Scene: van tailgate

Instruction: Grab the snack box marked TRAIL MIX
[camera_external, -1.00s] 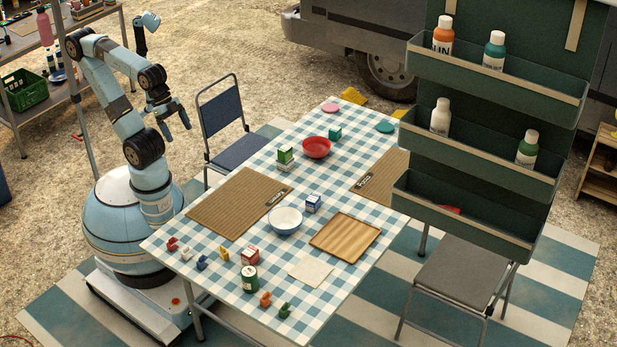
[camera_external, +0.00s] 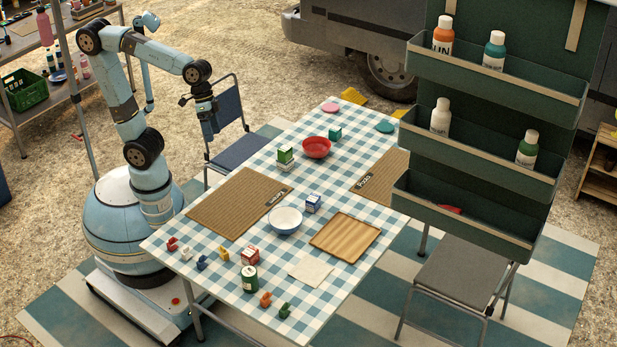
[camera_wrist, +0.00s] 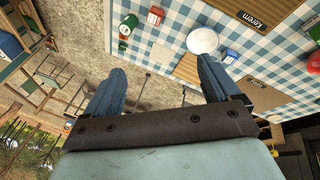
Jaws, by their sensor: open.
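Several small boxes stand on the checked table: a green and white one (camera_external: 286,155), a teal one (camera_external: 335,133), a blue and white one (camera_external: 313,204) and a red and white one (camera_external: 250,255). Their lettering is too small to read, so I cannot tell which is marked TRAIL MIX. In the wrist view the red box (camera_wrist: 156,15) and the blue box (camera_wrist: 229,56) show beyond the fingers. My gripper (camera_external: 208,127) is open and empty, above the blue chair at the table's left side. Its two spread fingers show in the wrist view (camera_wrist: 158,85).
The table (camera_external: 215,285) also holds a red bowl (camera_external: 316,147), a white bowl (camera_external: 285,220), a wooden tray (camera_external: 345,238), a green can (camera_external: 250,279) and small coloured figures. A blue folding chair (camera_external: 228,108) stands under my gripper. A green bottle rack (camera_external: 490,150) rises at right.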

